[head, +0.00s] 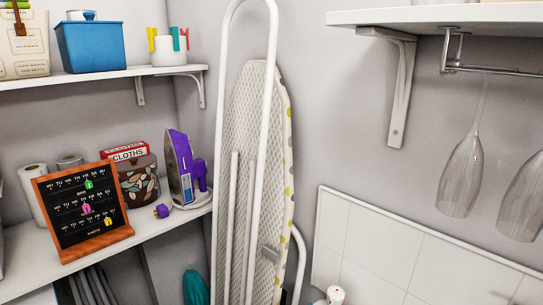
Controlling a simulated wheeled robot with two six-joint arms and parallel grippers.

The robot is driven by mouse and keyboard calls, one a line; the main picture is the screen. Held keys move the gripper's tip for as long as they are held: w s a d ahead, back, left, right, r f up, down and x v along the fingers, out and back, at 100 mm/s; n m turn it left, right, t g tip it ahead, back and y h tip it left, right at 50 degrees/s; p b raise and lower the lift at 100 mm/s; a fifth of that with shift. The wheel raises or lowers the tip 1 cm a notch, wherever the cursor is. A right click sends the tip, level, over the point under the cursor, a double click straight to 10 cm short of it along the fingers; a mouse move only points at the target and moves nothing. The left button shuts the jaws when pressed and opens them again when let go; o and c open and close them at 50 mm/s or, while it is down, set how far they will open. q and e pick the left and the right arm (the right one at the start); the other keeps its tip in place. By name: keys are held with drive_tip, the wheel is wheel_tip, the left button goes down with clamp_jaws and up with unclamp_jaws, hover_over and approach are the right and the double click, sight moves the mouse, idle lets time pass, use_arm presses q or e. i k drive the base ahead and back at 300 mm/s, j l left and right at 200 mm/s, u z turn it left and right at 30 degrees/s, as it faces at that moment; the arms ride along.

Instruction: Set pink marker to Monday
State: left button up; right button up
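The pink marker (86,209) sits on a black day board with an orange wooden frame (97,245), which leans on the lower left shelf. The board has several rows of small day letters. The pink marker is near the middle of its row, away from the row's left end. A green marker (88,184) is on the row above and a yellow marker (108,221) is on the row below. The letter at each marker is too small to read surely. Neither of my grippers is in view.
A small purple item (161,211) lies near the shelf edge. An ironing board (245,130) stands to the right.

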sight(86, 208)
drive_tip(key=u, duration=1.3)
